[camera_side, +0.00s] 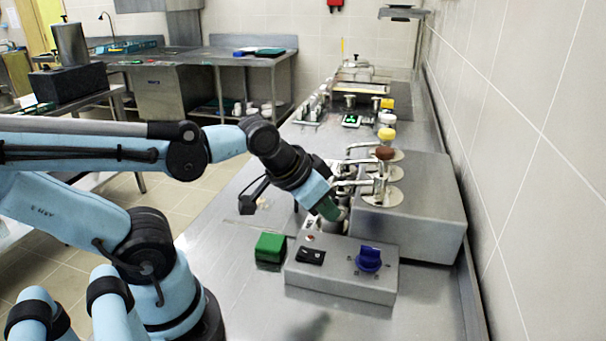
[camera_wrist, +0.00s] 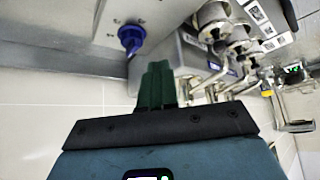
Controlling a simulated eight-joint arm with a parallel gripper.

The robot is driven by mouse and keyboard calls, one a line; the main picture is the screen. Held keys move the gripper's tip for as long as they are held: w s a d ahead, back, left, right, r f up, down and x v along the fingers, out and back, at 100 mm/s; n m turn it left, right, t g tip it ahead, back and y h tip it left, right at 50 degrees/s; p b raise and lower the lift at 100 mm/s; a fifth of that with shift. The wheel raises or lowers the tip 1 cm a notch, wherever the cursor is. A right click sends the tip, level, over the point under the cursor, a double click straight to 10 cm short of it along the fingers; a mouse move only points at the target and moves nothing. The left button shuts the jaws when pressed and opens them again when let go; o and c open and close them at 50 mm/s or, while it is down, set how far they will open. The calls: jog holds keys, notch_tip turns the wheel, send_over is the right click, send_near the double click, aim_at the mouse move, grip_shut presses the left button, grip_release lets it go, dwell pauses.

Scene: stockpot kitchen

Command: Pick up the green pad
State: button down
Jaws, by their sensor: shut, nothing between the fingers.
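The green pad (camera_side: 270,247) is a small green block with a dark lower part. It rests on the steel counter, just left of a grey control box (camera_side: 340,272) in the side view. My gripper (camera_side: 329,209) is above and behind that box, up and to the right of the pad and clear of it. Its dark green fingers are together, with nothing between them, in the wrist view (camera_wrist: 158,72). The pad is not visible in the wrist view.
The control box carries a blue knob (camera_side: 369,259) and a black switch (camera_side: 311,256). A larger grey unit (camera_side: 425,210) with metal taps stands right of my gripper. A tiled wall (camera_side: 530,130) bounds the right. The counter's front left is clear.

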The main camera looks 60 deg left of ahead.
dwell(0.4)
jog(key=shift+c, duration=0.6)
grip_release()
jog(key=n+g, duration=0.7)
jog(key=n, duration=2.1)
send_over(271, 241)
jog(key=shift+s+a+f, duration=0.1)
jog(key=shift+a+f, duration=0.05)
jog(key=shift+f, duration=1.25)
jog(key=shift+w+a+f, duration=0.1)
jog(key=shift+a+f, duration=0.05)
jog(key=shift+f, duration=1.3)
jog(key=shift+s+a+f, duration=0.1)
jog(key=shift+a+f, duration=0.05)
jog(key=shift+f, duration=1.25)
jog(key=shift+d+f, duration=0.25)
jog(key=shift+f, duration=0.55)
jog(key=shift+d+f, duration=0.2)
jog(key=shift+f, duration=1.6)
